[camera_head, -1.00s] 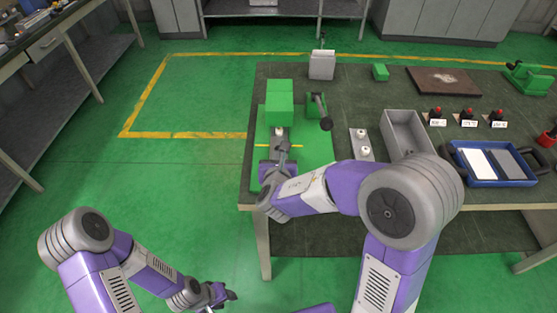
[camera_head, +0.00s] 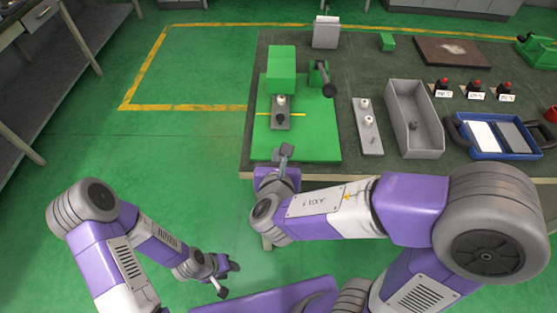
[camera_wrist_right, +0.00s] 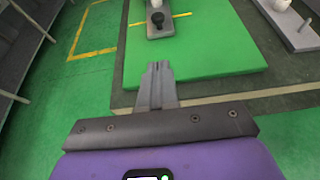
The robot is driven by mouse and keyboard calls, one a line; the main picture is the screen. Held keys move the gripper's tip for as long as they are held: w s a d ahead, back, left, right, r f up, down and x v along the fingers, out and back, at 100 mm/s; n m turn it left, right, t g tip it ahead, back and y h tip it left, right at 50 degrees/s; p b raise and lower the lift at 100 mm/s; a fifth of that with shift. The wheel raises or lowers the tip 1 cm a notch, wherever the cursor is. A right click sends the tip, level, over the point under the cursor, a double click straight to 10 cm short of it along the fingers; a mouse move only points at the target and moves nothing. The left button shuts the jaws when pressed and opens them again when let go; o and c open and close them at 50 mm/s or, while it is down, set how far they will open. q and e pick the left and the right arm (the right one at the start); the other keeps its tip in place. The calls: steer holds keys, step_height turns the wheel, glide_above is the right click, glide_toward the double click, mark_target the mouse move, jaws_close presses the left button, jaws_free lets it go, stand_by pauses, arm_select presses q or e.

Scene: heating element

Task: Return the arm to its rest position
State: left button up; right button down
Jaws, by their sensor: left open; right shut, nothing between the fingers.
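My right gripper (camera_head: 286,152) is shut and empty at the front edge of the green base plate (camera_head: 318,140) in the head view. In the right wrist view its closed fingers (camera_wrist_right: 157,75) point toward the plate, with nothing between them. My right arm crosses the lower right of the head view. My left gripper (camera_head: 226,267) is open and empty over the floor at the lower left, well away from the table. On the green plate stands a green press block (camera_head: 281,62) above a small grey holder (camera_head: 281,112) with a white piece and a dark knob.
The dark table (camera_head: 357,62) also bears a grey strip with white pieces (camera_head: 369,130), a grey open bin (camera_head: 415,115), a blue tray (camera_head: 497,153) and several red buttons. The green floor (camera_head: 150,150) left of the table is clear.

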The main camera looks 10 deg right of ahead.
steer(key=s+a+f+m+g+y+p, duration=0.1)
steer(key=s+f+m+g+y+p, duration=0.15)
steer(key=s+f+m+g, duration=0.45)
steer(key=s+a+f+m+g+y+p, duration=0.1)
steer(key=s+f+m+g+y+p, duration=0.15)
steer(key=f+m, duration=0.75)
steer(key=s+a+f+m+g+y+p, duration=0.25)
steer(key=s+f+m+g, duration=0.25)
steer(key=f+m, duration=0.4)
steer(key=d+f+m, duration=0.1)
steer(key=m, duration=0.2)
steer(key=d+f+m+t, duration=0.1)
steer(key=f+m, duration=0.1)
steer(key=m, duration=0.1)
steer(key=w+d+f+m+t, duration=0.1)
steer(key=m, duration=0.2)
steer(key=shift+w+d+f+m, duration=0.1)
steer(key=shift+d+f+m, duration=0.1)
steer(key=shift+d+m, duration=0.2)
